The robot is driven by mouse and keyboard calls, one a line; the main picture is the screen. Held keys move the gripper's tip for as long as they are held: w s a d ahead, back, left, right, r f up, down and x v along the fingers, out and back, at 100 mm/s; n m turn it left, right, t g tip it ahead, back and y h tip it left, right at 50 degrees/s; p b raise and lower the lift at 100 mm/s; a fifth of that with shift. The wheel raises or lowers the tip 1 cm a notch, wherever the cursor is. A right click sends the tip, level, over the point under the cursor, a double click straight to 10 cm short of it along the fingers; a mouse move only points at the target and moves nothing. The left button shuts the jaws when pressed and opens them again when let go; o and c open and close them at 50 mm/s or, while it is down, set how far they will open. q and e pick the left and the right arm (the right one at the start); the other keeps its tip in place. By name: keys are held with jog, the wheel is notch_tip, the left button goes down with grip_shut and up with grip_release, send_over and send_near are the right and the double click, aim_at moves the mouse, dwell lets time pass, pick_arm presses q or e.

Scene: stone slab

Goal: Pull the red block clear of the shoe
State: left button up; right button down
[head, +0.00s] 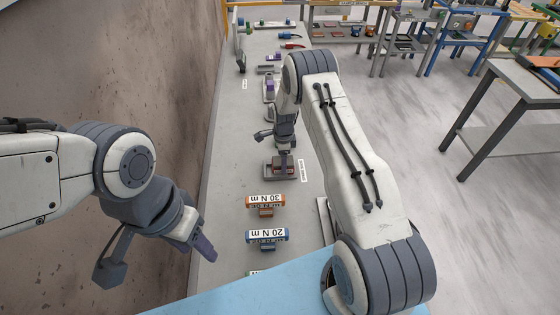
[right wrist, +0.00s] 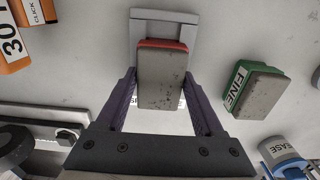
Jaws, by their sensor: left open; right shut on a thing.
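The red block shows in the right wrist view (right wrist: 162,78) as a worn grey face with a red edge at its top end. My right gripper (right wrist: 163,105) has its purple fingers on either side of the block and is shut on it. The grey shoe (right wrist: 143,22) is a frame around the block's red end; how deep the block sits in it is hard to tell. In the head view my right gripper (head: 284,156) reaches down to the bench at the block. My left gripper (head: 203,248) is open and empty near the bench's left side, its fingers partly overlapping.
On the bench (head: 230,215), an orange "30 N m" piece (head: 266,202) and a blue "20 N m" piece (head: 267,236) lie nearer me. A green "FINE" block (right wrist: 254,88) lies right of the held block in the wrist view. A wall (head: 110,70) borders the bench's left.

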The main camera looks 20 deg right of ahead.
jog(key=shift+s+d, duration=0.3)
jog(key=shift+d, duration=0.8)
jog(key=shift+s+d, duration=0.3)
jog(key=shift+d, duration=0.75)
jog(key=shift+s+d, duration=0.3)
jog(key=shift+d, duration=0.8)
jog(key=shift+r, duration=0.1)
jog(key=shift+s+d+r+p, duration=0.2)
jog(key=shift+s+d+r, duration=0.05)
jog(key=shift+d+r, duration=0.5)
jog(key=shift+s+d+r+p, duration=0.2)
jog(key=shift+d+r, duration=0.5)
